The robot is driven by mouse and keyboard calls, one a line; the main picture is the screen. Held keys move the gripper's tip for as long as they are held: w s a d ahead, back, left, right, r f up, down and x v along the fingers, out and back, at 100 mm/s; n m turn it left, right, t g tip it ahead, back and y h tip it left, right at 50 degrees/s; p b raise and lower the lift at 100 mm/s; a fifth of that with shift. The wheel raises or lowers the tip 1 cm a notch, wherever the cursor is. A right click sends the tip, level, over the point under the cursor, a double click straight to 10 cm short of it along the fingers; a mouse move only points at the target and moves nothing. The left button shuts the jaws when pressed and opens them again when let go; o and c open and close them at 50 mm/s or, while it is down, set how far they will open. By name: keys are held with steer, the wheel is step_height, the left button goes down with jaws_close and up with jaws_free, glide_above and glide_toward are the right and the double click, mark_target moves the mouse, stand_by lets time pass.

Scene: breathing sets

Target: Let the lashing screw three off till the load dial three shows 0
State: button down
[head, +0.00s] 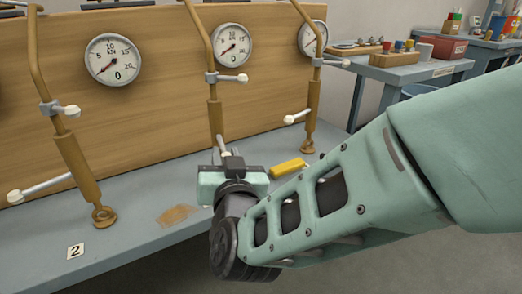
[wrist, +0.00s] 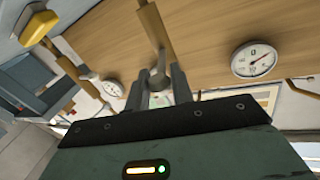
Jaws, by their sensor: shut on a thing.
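Lashing screw three (head: 214,112) is the brown slanted rod and sleeve in the middle of the head view. Its lower end and any number label are hidden behind my gripper. My gripper (head: 225,165) is low at this screw. In the wrist view my gripper (wrist: 158,88) is shut on the screw's grey lever (wrist: 158,76), in front of the brown sleeve (wrist: 155,25). Load dial three (head: 231,45), taken as the white dial just right of this screw, has its needle pointing lower left, off the 0; its exact reading is too small to tell.
Screw two (head: 78,165) stands at the left by a label "2" (head: 75,251), with another dial (head: 113,60). Another screw (head: 312,100) stands to the right. A yellow block (head: 289,168) lies on the grey bench (head: 130,240) beside my gripper. A brown stain (head: 178,214) marks the bench.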

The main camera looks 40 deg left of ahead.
stand_by(0.3)
steer(key=c, duration=1.3)
jaws_free()
steer(key=shift+o, duration=0.2)
steer(key=p+v, duration=0.2)
steer(key=v, duration=1.5)
steer(key=shift+s, duration=0.2)
steer(key=shift+d, duration=0.15)
